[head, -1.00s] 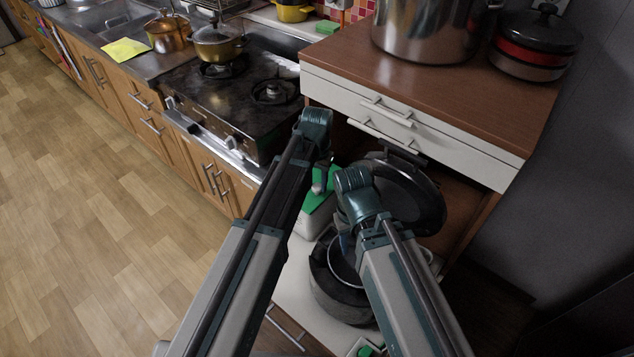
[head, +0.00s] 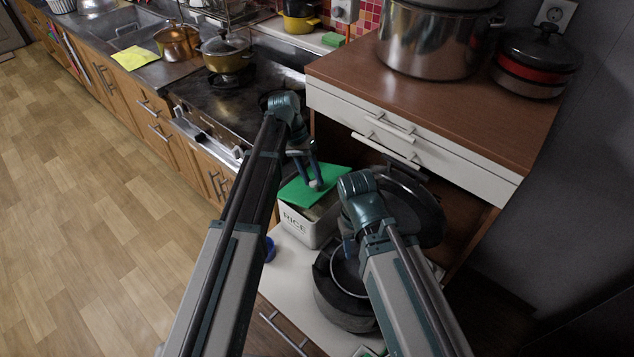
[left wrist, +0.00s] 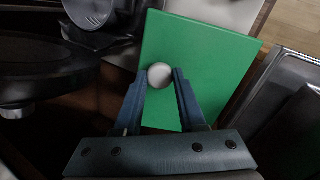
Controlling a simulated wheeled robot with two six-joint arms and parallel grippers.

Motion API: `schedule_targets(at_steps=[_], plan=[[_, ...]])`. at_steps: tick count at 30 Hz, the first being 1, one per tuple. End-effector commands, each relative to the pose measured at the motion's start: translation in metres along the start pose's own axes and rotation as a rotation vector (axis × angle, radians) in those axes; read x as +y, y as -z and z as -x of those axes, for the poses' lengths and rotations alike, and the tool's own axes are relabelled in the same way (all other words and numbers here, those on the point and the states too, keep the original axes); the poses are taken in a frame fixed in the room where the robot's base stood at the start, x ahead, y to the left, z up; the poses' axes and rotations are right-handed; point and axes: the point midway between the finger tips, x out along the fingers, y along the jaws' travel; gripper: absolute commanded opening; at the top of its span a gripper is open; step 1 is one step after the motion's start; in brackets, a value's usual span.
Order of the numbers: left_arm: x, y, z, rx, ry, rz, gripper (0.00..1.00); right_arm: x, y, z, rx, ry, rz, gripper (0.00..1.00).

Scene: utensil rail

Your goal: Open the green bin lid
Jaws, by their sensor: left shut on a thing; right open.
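The green bin lid (head: 334,175) is a flat square sheet with a white knob (left wrist: 160,76). In the left wrist view the lid (left wrist: 200,55) lies in front of the jaws. My left gripper (head: 315,181) is shut on the knob, one finger on each side. The white bin (head: 296,226), marked RICE, stands below the lid. The lid looks tilted and shifted on it, with a dark strip of the bin's opening showing along the near right side. My right gripper (head: 349,249) is open beside the dark pot, partly hidden by its own arm.
A dark pot (head: 337,304) stands on the white shelf (head: 290,262) in front of the bin. A dark pan (head: 424,212) stands to the right, under the drawer cabinet (head: 420,150). A blue object (head: 269,249) sits left of the bin. The stove (head: 205,95) lies behind left.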

Motion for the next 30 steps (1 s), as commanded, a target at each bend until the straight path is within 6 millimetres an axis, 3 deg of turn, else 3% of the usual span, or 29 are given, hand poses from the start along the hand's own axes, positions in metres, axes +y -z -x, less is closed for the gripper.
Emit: schedule_targets(at_steps=[12,28,29,30], plan=[[-0.014,0.005,0.023,-0.054,-0.166,0.001,0.00,0.000,0.000,-0.004,0.000,0.000,0.000,0.50],[-0.015,0.005,0.026,-0.060,-0.186,0.003,0.00,0.000,0.000,-0.004,0.000,0.000,0.000,0.50],[-0.015,0.005,0.026,-0.060,-0.186,0.003,0.43,0.000,0.000,-0.004,0.000,0.000,0.000,0.50],[-0.015,0.005,0.026,-0.060,-0.186,0.003,0.50,0.000,0.000,-0.004,0.000,0.000,0.000,0.50]])
